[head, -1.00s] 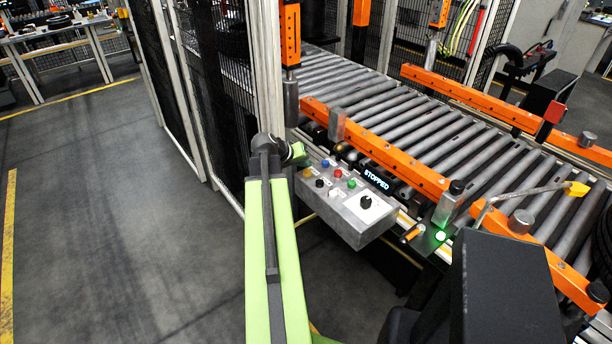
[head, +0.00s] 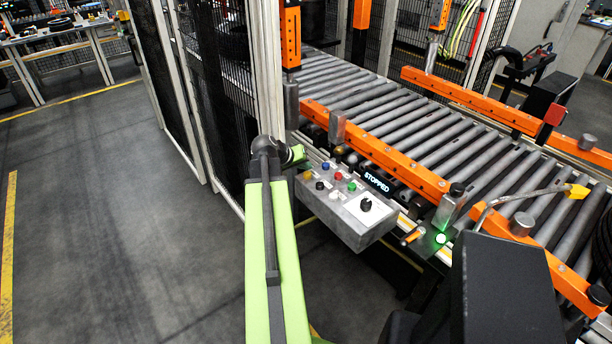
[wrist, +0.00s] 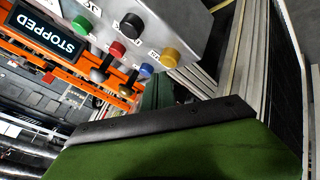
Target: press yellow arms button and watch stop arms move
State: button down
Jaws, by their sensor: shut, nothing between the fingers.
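The grey control box (head: 345,231) stands at the conveyor's near side. Its yellow button (head: 307,175) is at the far left corner, and it shows clearly in the wrist view (wrist: 169,57) as a round knob. My gripper (head: 299,154) is beside that corner in the head view, mostly hidden by my arm. It looks shut and empty, with a visible gap to the yellow button in the wrist view. Red, green, blue, black and white buttons and a black dial share the box. The display (head: 377,181) reads STOPPED. I cannot tell which conveyor parts are the stop arms.
The roller conveyor (head: 440,140) has orange rails (head: 390,150) along both sides. A mesh fence (head: 215,90) stands close behind my gripper. A green light (head: 440,239) glows right of the box. Open floor (head: 90,200) lies to the left.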

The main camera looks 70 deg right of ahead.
aim_at(306, 175)
dwell(0.8)
jog(key=shift+s+f+b, duration=0.1)
jog(key=shift+f+b, duration=0.3)
jog(key=shift+b, duration=0.05)
jog(key=shift+f+b, duration=0.45)
jog(key=shift+f, duration=0.05)
dwell(0.3)
dwell(0.4)
jog(key=shift+r+p, duration=0.9)
notch_tip(306, 175, up, 5)
jog(key=p, duration=0.5)
jog(key=shift+r, duration=0.1)
